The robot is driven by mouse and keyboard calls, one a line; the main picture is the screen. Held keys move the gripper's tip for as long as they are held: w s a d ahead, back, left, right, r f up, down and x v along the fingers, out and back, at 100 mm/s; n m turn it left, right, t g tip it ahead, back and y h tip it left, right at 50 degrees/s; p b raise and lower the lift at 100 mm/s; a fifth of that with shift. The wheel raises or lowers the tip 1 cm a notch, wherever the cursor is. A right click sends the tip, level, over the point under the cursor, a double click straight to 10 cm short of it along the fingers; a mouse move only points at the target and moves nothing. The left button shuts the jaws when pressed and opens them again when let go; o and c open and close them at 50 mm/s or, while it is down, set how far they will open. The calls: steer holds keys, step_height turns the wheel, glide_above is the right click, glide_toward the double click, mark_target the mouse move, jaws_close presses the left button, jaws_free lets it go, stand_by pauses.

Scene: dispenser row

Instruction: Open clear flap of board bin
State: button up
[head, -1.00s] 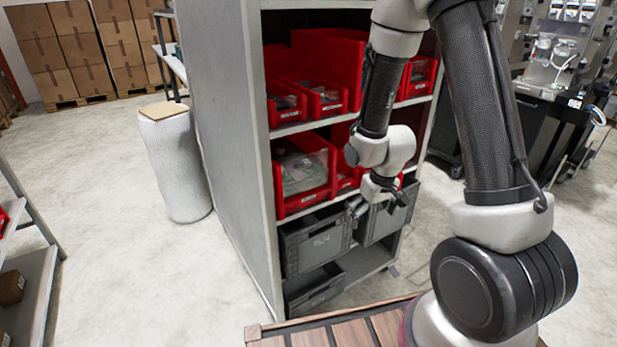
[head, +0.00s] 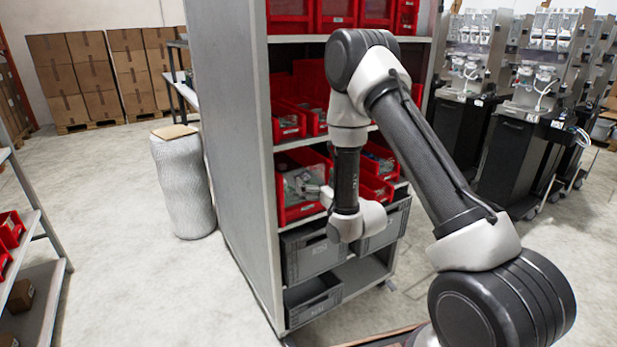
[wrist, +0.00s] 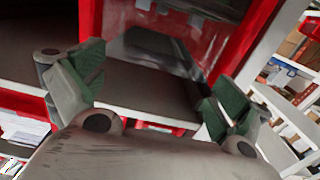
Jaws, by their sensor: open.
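The board bin (head: 285,214) is a red bin with a clear front, on the middle shelf at the left end of the rack. Pale and greenish contents show behind its clear flap (head: 291,188). My gripper (head: 317,191) is in front of this bin, partly hidden by my own wrist. In the wrist view my gripper (wrist: 155,94) is open, its two green-padded fingers spread wide with nothing held. A red bin wall (wrist: 243,48) and a see-through panel lie beyond the fingers. I cannot tell whether a finger touches the flap.
More red bins (head: 372,188) stand to the right on the same shelf and on shelves above. Grey crates (head: 312,252) sit below. The rack's grey side panel (head: 232,150) bounds the left. A wrapped roll (head: 183,185) stands on open floor further left.

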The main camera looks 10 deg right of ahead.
mark_target(308, 174)
steer(key=shift+x, duration=2.3)
steer(key=c, duration=1.4)
